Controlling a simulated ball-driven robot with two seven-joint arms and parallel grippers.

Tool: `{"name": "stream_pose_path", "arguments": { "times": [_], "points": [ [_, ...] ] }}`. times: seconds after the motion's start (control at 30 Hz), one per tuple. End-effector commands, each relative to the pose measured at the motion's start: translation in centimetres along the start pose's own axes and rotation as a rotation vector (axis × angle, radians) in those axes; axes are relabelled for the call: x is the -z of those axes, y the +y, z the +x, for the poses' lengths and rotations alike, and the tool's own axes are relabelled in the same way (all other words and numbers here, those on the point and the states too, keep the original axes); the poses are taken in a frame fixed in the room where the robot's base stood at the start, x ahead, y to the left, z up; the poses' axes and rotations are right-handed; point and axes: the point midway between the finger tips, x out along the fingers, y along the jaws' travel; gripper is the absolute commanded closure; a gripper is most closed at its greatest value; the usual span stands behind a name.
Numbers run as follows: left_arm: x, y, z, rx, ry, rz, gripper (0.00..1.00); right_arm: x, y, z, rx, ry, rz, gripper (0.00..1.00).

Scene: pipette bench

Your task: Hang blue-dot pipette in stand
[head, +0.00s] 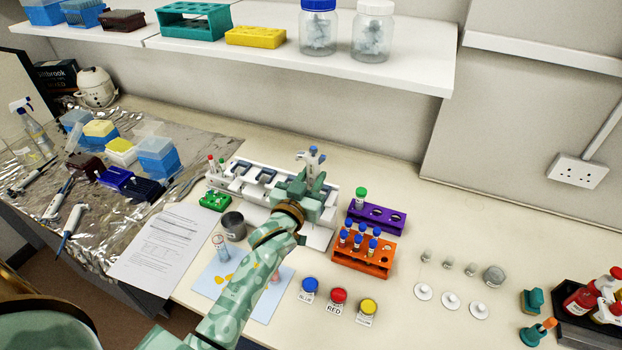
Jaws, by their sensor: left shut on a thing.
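My left gripper (308,188) is over the right part of the white pipette stand (332,203). It is shut on a pipette with a blue top (313,154), which stands roughly upright above the fingers. The pipette's lower part is hidden behind my gripper, so I cannot tell whether it touches the stand. The stand is a long white rack with several dark-edged slots along it. My right gripper is out of view.
More pipettes (73,222) lie on the foil at left, near tip boxes (157,157). An orange tube rack (362,262) and a purple rack (386,217) stand right of the stand. A grey cup (234,226) and green rack (214,201) are at its left front.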

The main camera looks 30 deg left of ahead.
Motion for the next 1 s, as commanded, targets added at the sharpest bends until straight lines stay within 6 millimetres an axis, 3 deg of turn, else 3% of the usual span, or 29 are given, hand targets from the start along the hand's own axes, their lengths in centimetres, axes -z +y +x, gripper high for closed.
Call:
{"name": "stream_pose_path", "arguments": {
  "times": [0.6, 1.0],
  "points": [
    [0.1, 0.1, 2.8, 0.000, 0.002, 0.000, 1.00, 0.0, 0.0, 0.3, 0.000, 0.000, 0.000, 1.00],
    [0.1, 0.1, 2.9, 0.000, 0.002, 0.000, 1.00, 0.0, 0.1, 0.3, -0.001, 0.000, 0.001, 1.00]
  ]
}}
